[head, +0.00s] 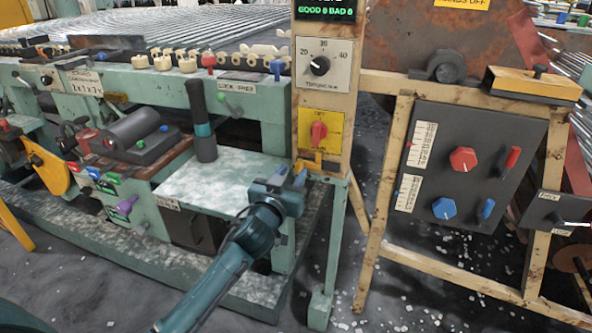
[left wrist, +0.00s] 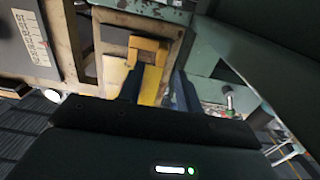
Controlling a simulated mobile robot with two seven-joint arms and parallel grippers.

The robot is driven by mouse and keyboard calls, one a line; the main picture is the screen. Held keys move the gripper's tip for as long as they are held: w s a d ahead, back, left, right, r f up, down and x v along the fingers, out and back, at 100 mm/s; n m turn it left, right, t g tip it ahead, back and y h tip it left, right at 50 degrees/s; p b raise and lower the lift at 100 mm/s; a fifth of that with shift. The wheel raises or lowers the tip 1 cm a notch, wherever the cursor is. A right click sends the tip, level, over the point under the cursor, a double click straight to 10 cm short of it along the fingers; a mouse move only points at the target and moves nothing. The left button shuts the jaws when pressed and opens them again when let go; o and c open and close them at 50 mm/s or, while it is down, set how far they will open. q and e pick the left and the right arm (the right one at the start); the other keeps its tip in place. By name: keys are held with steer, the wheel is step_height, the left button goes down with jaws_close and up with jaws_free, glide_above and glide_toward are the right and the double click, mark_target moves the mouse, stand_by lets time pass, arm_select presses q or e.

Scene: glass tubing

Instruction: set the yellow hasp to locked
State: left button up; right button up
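The yellow hasp (head: 317,162) is at the lower end of the cream control post, just under the yellow plate with the red knob. In the left wrist view the hasp (left wrist: 151,75) shows as a yellow bar with a darker yellow block at its far end. My left gripper (head: 292,176) is at the hasp, just left of and below it. In the left wrist view its two blue fingers (left wrist: 158,88) stand apart, one on each side of the yellow bar. A narrow gap shows on the right side; contact on the left cannot be told. My right gripper is not in view.
The cream post (head: 322,100) carries a dial (head: 320,65) and a red knob (head: 319,132) close above the hasp. A dark upright cylinder (head: 203,125) stands on the green bench to the left. A black panel with red and blue controls (head: 465,165) is to the right.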

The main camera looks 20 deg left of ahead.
mark_target(297, 166)
arm_select(q)
steer(key=shift+w+b, duration=0.3)
steer(key=shift+w, duration=1.65)
steer(key=shift+c, duration=0.4)
jaws_close()
